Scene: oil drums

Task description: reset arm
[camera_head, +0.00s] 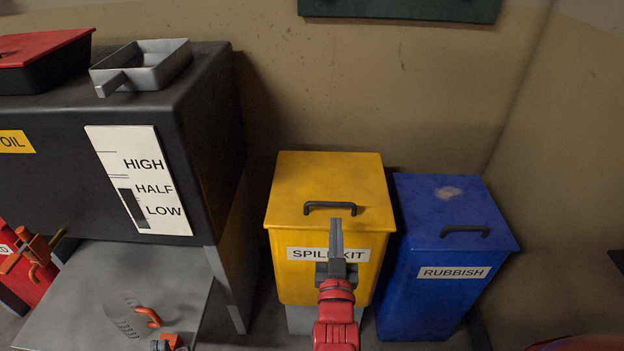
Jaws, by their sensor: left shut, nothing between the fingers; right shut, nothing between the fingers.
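My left gripper (336,240) reaches up from the bottom centre on a red arm. Its grey fingers are together, with nothing seen between them. It shows in front of the yellow bin, covering part of the SPILL KIT label and the area just below the bin's handle. I cannot tell its distance from the bin. My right gripper cannot be made out in this view.
The yellow spill kit bin (330,180) and blue rubbish bin (440,205) stand by the wall. At left are a dark tank (215,120) with a grey tray (145,65) on top and a grey table (85,280) holding orange-handled items (147,316). A red shape (585,343) shows bottom right.

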